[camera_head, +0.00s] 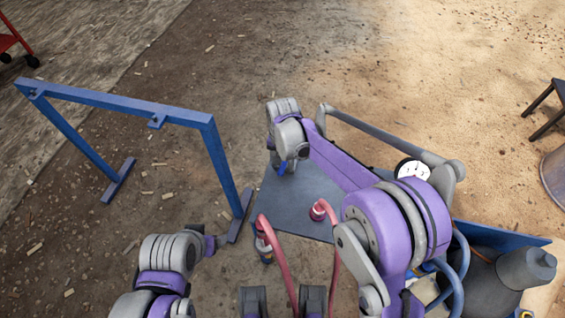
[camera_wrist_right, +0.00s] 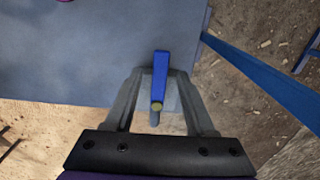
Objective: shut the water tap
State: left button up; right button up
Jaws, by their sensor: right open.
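The tap's blue lever handle (camera_wrist_right: 161,72) shows in the right wrist view, with a small brass-coloured end. My right gripper (camera_wrist_right: 158,84) is open, its two grey fingers on either side of the lever. I cannot tell whether either finger touches it. In the head view my right gripper (camera_head: 287,168) points down over the grey plate, with a bit of blue beside it. My arm hides most of the tap there.
A blue frame (camera_head: 170,113) stands on the dirt at the left. A grey pipe (camera_head: 375,132) with a white round gauge (camera_head: 412,170) runs behind my right arm. Red hoses (camera_head: 279,262) rise near the grey plate (camera_head: 300,205). A grey cylinder (camera_head: 525,268) stands at lower right.

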jog(key=shift+f, duration=0.1)
grip_shut()
dwell(1.4)
